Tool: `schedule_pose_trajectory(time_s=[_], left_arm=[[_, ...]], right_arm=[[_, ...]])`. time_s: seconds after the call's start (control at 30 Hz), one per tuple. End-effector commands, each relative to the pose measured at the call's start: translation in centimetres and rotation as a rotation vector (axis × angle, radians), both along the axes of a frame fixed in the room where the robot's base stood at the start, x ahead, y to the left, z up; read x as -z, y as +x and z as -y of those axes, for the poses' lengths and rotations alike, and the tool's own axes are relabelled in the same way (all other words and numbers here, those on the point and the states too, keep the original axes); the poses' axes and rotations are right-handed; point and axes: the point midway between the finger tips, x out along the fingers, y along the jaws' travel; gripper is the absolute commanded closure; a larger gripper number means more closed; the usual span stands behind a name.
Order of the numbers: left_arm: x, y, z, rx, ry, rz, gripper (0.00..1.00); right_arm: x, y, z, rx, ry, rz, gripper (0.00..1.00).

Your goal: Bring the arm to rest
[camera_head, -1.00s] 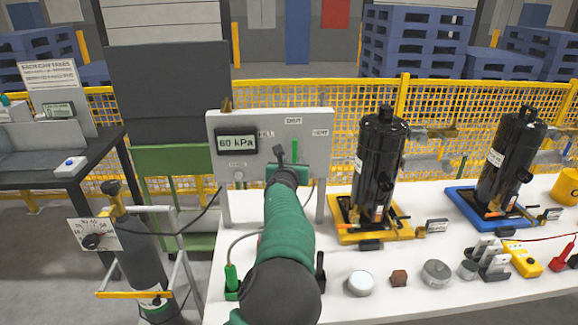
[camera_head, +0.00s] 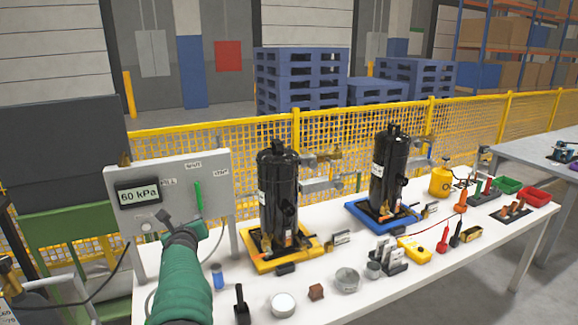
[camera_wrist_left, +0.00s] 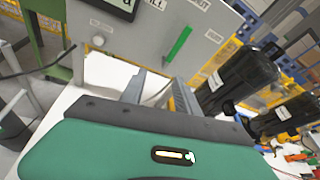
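My left arm reaches in from the lower left in the head view, with its gripper (camera_head: 188,222) in front of the lower part of a grey panel (camera_head: 222,172). In the left wrist view the two grey fingers (camera_wrist_left: 160,95) are apart, with nothing held between them. The panel's green lever (camera_head: 198,197) stands upright just above the gripper and apart from it; it also shows in the left wrist view (camera_wrist_left: 178,45). The panel display (camera_head: 138,192) reads 60 kPa. My right gripper is not in view.
The white table (camera_head: 330,308) carries two black compressors (camera_head: 278,190) (camera_head: 388,170) on yellow and blue trays, with several small parts in front. A yellow mesh fence (camera_head: 345,140) runs behind. A grey table (camera_head: 535,155) stands at the right.

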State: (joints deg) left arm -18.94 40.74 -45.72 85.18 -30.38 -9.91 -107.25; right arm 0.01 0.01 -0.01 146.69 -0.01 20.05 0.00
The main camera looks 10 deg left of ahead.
Motion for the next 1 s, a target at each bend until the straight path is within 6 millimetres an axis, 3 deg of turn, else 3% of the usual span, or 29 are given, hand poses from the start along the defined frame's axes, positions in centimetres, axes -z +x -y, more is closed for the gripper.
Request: schedule_pose_trajectory(time_s=[0.07, 0.13, 0.2, 0.3, 0.4, 0.53, 0.6, 0.7, 1.0], left_arm=[[2.7, -4.1, -1.1, -0.177, -0.355, 0.025, 0.62], [6.3, -8.9, 0.0, -0.395, -0.743, 0.048, 0.62], [9.4, -14.0, 2.8, -0.630, -1.087, 0.062, 0.62], [12.6, -21.2, 7.7, -0.970, -1.452, 0.071, 0.62], [14.5, -28.4, 12.5, -1.316, -1.681, 0.086, 0.62], [15.9, -36.1, 16.6, -1.678, -1.797, 0.137, 0.62], [16.3, -38.6, 17.7, -1.799, -1.812, 0.168, 0.62], [16.7, -40.2, 18.2, -1.878, -1.818, 0.193, 0.62], [16.8, -40.3, 18.2, -1.885, -1.819, 0.196, 0.62]], right_arm=[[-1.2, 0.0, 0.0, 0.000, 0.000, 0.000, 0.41], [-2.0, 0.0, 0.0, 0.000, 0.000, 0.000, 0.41], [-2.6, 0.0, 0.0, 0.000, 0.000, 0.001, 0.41], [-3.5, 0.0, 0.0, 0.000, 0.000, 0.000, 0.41], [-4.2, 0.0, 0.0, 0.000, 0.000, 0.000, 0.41], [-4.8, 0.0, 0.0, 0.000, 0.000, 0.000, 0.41], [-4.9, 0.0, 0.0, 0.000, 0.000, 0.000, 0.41], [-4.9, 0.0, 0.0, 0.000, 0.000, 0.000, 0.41], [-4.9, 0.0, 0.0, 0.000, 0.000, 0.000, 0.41]])
